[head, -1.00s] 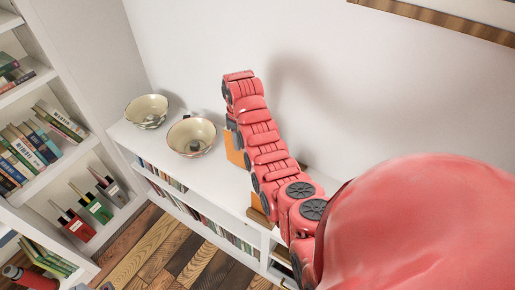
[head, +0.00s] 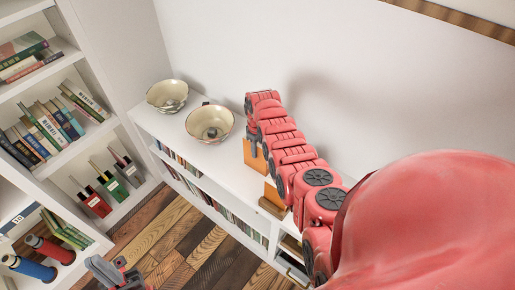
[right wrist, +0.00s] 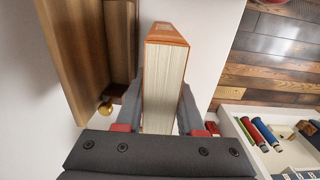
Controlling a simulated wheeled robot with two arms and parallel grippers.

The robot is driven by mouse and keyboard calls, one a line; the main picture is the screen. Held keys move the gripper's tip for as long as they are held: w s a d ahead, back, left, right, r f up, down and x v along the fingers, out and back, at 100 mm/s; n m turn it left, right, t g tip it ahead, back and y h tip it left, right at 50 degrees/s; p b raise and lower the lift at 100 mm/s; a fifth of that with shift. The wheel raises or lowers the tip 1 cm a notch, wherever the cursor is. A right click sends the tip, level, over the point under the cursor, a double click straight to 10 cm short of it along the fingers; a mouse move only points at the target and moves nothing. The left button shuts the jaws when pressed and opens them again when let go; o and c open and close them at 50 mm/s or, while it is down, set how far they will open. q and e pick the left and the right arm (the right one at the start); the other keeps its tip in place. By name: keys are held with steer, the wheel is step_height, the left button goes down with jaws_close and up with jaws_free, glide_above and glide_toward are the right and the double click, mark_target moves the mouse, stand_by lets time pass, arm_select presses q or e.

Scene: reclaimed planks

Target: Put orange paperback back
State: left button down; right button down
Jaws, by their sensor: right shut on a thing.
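The orange paperback (head: 254,158) is upright at the end of my right arm, over the white low bookcase top. In the right wrist view its orange edge (right wrist: 166,33) and pale page block stand between the dark fingers. My right gripper (right wrist: 162,105) is shut on it, one finger on each side. In the head view the arm partly covers the book, and I cannot tell whether it touches the top. My left gripper (head: 122,276) shows at the bottom left, over the floor; its jaw opening is unclear.
Two cream bowls (head: 167,96) (head: 209,123) stand on the low bookcase (head: 160,130), left of the paperback. A brown wooden piece (head: 272,205) is nearer me; a wooden thing with a brass knob (right wrist: 106,108) is beside the book. A tall bookcase (head: 95,60) stands left.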

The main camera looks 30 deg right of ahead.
steer(key=c, duration=0.5)
jaws_free()
